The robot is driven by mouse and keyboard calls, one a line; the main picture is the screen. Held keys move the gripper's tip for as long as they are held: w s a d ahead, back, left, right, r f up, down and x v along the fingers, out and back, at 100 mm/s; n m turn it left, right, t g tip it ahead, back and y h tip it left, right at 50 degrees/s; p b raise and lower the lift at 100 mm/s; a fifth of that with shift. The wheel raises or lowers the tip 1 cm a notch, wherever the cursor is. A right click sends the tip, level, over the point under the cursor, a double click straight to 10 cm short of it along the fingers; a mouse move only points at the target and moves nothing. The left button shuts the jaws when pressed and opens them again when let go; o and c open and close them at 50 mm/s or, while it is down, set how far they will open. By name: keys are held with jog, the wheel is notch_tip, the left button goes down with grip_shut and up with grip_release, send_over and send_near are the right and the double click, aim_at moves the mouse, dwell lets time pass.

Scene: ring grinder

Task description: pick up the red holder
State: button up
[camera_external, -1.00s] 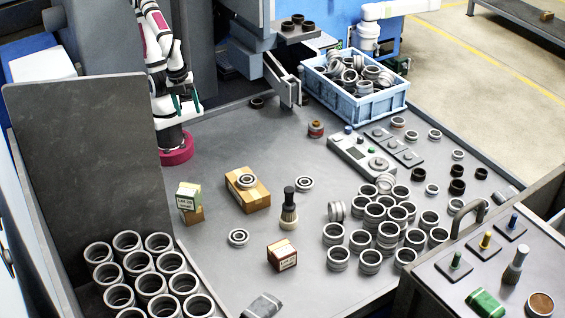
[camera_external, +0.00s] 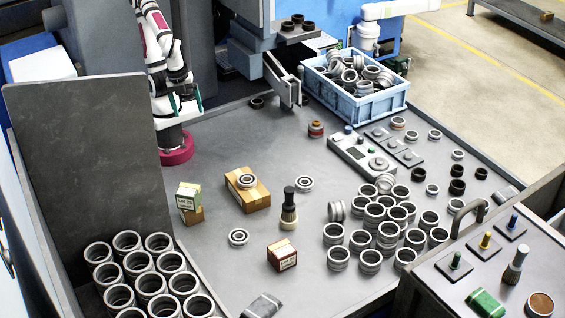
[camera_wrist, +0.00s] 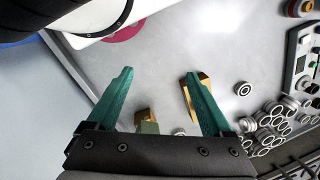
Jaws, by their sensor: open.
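A small round red piece with a brown top (camera_external: 316,129), the only red holder-like thing I can make out, stands upright on the grey table, left of the control box. In the wrist view a red round piece (camera_wrist: 300,7) shows at the top right corner, partly cut off. My gripper (camera_external: 187,101) has teal fingers and hangs above the table at the back left, well to the left of the red piece. In the wrist view my gripper (camera_wrist: 158,76) has its fingers wide apart with nothing between the tips.
A cardboard box (camera_external: 262,197) bears a bearing. A green-and-white box (camera_external: 188,195), a brush (camera_external: 288,212) and a dark red box (camera_external: 281,256) stand nearby. A blue crate (camera_external: 375,104) of rings is behind the red piece. Many rings crowd the right.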

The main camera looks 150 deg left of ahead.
aim_at(312, 125)
jog(key=shift+o, duration=0.8)
jog(key=w+a+f+m+g+y, duration=0.1)
jog(key=a+m+g+y, duration=0.35)
jog(key=a, duration=1.05)
jog(key=a+f+m+g+y, duration=0.1)
jog(key=a+y, duration=0.7)
jog(key=a, duration=0.7)
jog(key=w+a+f+m+t, duration=0.1)
jog(key=f+m+t, duration=0.1)
jog(key=f, duration=0.2)
jog(key=w+a+f+m+t, duration=0.1)
jog(key=a+f+m+t, duration=0.1)
jog(key=f, duration=0.3)
jog(key=w+a+f+m+t, duration=0.2)
jog(key=f+m, duration=0.1)
jog(key=f, duration=0.2)
jog(key=shift+a+f+m+t+h, duration=0.2)
jog(key=shift+m+t+h, duration=0.05)
jog(key=shift+h, duration=0.1)
jog(key=x, duration=0.9)
jog(key=shift+w+a+f, duration=0.1)
jog(key=shift+a, duration=0.1)
jog(key=x, duration=0.6)
jog(key=shift+w+d, duration=0.1)
jog(key=shift+w, duration=0.05)
grip_shut()
